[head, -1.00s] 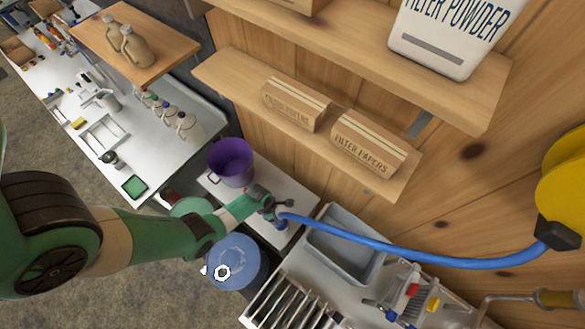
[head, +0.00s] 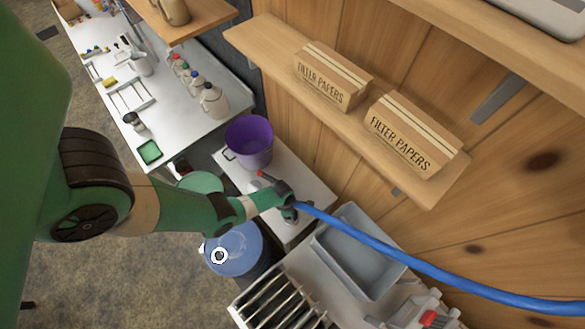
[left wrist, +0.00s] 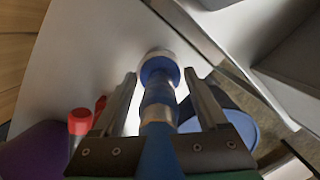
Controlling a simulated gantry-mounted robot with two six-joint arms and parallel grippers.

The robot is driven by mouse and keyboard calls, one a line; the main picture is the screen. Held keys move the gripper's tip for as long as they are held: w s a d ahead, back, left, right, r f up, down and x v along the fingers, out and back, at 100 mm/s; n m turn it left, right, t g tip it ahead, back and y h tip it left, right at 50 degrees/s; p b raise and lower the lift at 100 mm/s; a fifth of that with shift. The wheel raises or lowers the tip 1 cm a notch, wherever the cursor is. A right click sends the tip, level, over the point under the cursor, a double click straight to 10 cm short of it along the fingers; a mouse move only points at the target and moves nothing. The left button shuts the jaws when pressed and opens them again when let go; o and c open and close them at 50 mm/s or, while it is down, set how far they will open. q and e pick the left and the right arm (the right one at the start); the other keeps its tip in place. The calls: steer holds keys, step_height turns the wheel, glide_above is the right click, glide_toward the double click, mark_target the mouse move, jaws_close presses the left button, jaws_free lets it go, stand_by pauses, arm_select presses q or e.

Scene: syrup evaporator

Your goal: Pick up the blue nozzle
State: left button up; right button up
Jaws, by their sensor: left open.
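The blue nozzle (left wrist: 158,98) shows in the left wrist view, with a wide pale-tipped end pointing away from me. My left gripper (left wrist: 160,76) is open, with one finger on each side of the nozzle and visible gaps between. In the head view, my left gripper (head: 288,205) is over the white surface beside the purple bucket, at the end of the blue hose (head: 400,257). The gripper hides most of the nozzle there. My right gripper is not in view.
A purple bucket (head: 250,142) stands behind the gripper. A blue lidded barrel (head: 236,240) is below it, and a grey basin (head: 355,250) is to the right. A wooden shelf (head: 258,48) with filter paper boxes (head: 413,135) overhangs the back.

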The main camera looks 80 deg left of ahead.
arm_select(q)
jaws_close()
stand_by(0.4)
step_height(320, 180, up, 10)
steer(key=p, duration=0.9)
steer(key=shift+p, duration=0.3)
